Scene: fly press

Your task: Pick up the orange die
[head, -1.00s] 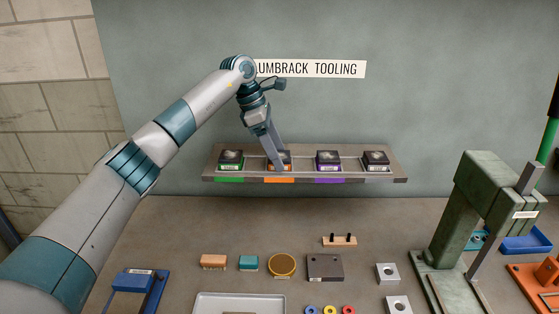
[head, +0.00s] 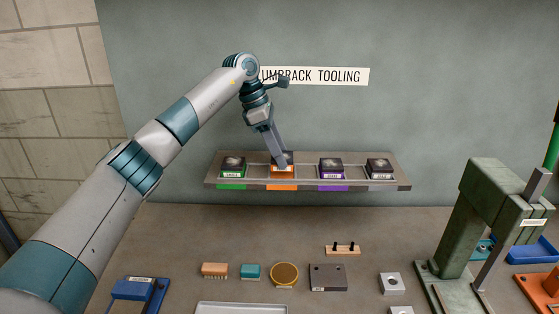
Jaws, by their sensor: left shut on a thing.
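The orange die (head: 282,171) is a small dark-topped block with an orange lower band. It sits in or just at its slot on the wall shelf (head: 222,184), second from the left, above an orange label. My left gripper (head: 280,163) comes down onto it from above and is shut on it. The fingers hide part of its top. Whether the die touches the shelf, I cannot tell. My right gripper is not in view.
On the shelf, a green die (head: 233,166) stands to the left, a purple die (head: 330,168) and a grey die (head: 379,168) to the right. Below, the bench holds brushes, a round tin (head: 285,274), a dark block (head: 327,277) and a green press (head: 477,220).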

